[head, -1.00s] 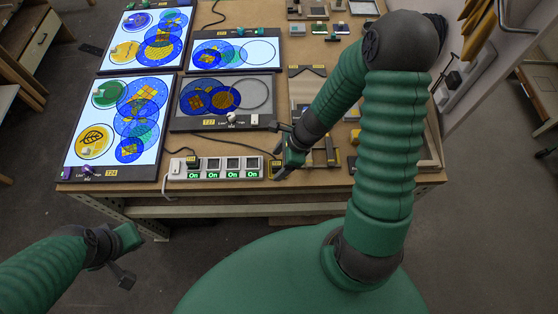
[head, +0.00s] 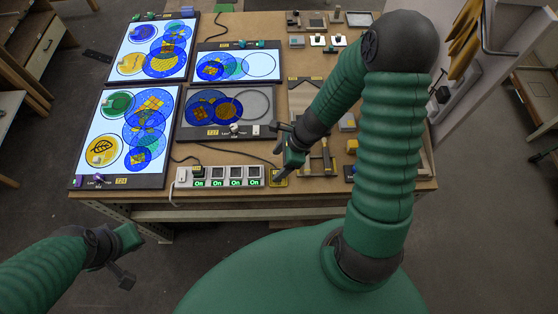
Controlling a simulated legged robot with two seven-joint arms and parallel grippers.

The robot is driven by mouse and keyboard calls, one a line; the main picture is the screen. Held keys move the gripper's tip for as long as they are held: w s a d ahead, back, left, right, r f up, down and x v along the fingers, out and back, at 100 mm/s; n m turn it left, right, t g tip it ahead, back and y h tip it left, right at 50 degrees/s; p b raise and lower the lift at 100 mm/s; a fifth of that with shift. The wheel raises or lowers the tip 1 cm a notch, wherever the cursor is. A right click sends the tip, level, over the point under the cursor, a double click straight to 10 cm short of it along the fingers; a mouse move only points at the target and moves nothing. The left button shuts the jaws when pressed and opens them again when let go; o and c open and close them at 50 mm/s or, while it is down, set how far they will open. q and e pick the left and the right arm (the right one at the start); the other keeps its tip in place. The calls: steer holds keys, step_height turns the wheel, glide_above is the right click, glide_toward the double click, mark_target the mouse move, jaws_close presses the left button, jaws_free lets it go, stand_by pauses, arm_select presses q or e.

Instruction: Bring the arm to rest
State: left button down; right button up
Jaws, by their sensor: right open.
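My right arm reaches forward over the front edge of the wooden table (head: 330,192). My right gripper (head: 278,153) is open and empty, just behind the power strip's right end and above the tabletop. My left gripper (head: 128,258) hangs low at the lower left, in front of the table and apart from it. Its fingers are small and dark here, so whether it is open or shut is unclear.
The power strip (head: 219,184) shows several lit "On" labels. Lit panels with blue circles, one at front left (head: 88,135), fill the table's left half; one panel (head: 265,112) is dimmer. Blocks and small tools lie at the back right. The floor before the table is clear.

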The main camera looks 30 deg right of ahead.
stand_by(0.4)
steer(key=shift+a+n+b, duration=0.2)
steer(key=shift+n+b, duration=0.25)
steer(key=shift+n, duration=0.35)
steer(key=s+a+r+n+h+b, duration=0.1)
steer(key=s+r+n+h+b, duration=0.1)
steer(key=n, duration=0.9)
steer(key=s+a+r+n+h+b, duration=0.2)
steer(key=r+n+b, duration=0.1)
steer(key=n, duration=0.8)
steer(key=shift+a+n+b, duration=0.15)
steer(key=shift+n+b, duration=0.25)
steer(key=shift+b, duration=0.05)
steer(key=shift+s+r, duration=0.1)
steer(key=shift+s, duration=0.05)
steer(key=shift+a, duration=0.35)
